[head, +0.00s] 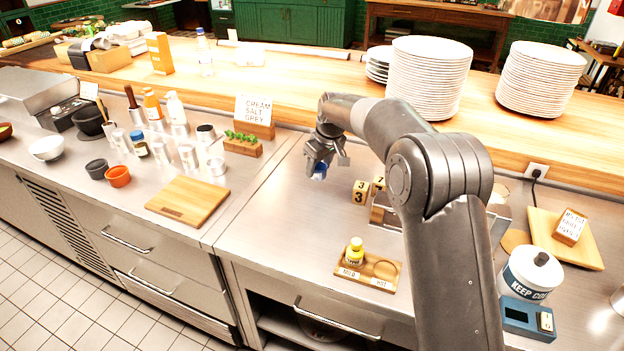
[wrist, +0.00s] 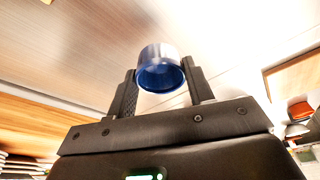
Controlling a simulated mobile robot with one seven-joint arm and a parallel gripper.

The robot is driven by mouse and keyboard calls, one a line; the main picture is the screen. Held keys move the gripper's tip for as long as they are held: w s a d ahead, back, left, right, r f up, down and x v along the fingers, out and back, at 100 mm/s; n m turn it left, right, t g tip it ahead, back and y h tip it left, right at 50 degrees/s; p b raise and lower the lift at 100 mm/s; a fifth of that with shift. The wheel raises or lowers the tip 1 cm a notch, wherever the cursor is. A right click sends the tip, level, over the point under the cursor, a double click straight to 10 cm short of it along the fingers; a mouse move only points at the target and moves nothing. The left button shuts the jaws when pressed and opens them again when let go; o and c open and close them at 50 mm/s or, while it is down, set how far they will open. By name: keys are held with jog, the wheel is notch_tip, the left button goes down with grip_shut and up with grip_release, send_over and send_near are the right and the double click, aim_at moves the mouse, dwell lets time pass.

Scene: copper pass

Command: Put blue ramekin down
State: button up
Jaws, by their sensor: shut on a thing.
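The blue ramekin (wrist: 161,72) is between the two fingers of my gripper (wrist: 162,85) in the wrist view, with its round opening facing the camera. In the head view a small blue part of the ramekin (head: 320,172) shows under my gripper (head: 325,163). My gripper is shut on it above the steel counter (head: 290,220), near the raised wooden shelf. I cannot tell the exact gap between the ramekin and the counter.
Number blocks (head: 361,192) stand just right of my gripper. A herb box (head: 243,145) and a bare cutting board (head: 188,200) are to the left. A wooden tray (head: 385,285) with a yellow bottle (head: 354,251) lies in front. Steel between them is clear.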

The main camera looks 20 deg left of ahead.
aim_at(320, 177)
jog(key=shift+a+f, duration=0.75)
jog(key=shift+a, duration=0.3)
jog(key=shift+f, duration=1.9)
jog(key=shift+f, duration=0.15)
jog(key=o, duration=1)
jog(key=v, duration=1.2)
jog(key=shift+s+d, duration=0.1)
